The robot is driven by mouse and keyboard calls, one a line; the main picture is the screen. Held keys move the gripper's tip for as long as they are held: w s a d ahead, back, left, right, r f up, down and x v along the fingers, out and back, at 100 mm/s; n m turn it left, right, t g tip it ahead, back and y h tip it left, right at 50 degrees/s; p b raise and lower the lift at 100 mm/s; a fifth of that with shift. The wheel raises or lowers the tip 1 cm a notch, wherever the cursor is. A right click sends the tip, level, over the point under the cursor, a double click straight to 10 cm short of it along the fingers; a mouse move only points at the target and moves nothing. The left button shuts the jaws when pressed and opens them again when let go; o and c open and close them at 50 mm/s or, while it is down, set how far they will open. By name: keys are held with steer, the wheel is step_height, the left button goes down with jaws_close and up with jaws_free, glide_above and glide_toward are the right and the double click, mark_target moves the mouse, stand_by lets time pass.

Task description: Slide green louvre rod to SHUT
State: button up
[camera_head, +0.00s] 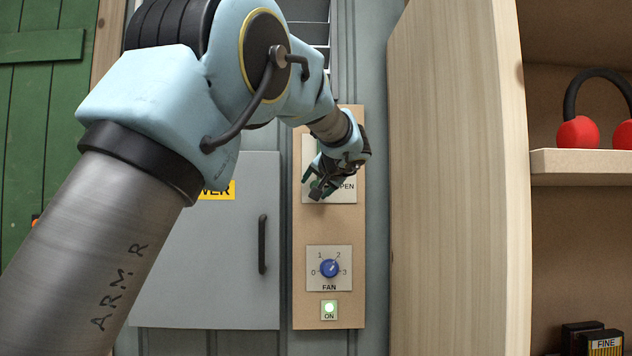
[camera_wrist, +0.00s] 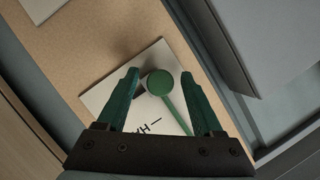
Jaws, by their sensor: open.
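The green louvre rod (camera_wrist: 176,106) shows in the wrist view with a round green knob (camera_wrist: 160,83) at its upper end. It stands on a pale label plate (camera_wrist: 101,100) with black lettering partly hidden by my gripper. My gripper (camera_wrist: 159,74) is open, with one dark green finger on each side of the knob in the picture; I cannot tell whether either touches it. In the head view my gripper (camera_head: 318,190) is in front of the same plate (camera_head: 309,165), where part of the word OPEN shows at right. I cannot make out the rod there.
A grey cabinet door (camera_head: 225,260) with a black handle (camera_head: 262,244) is at left. A wooden shelf unit side (camera_head: 450,180) stands out at right.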

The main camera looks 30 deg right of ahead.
steer(key=shift+w+f, duration=0.1)
steer(key=shift+w, duration=0.05)
jaws_close()
stand_by(0.5)
stand_by(0.9)
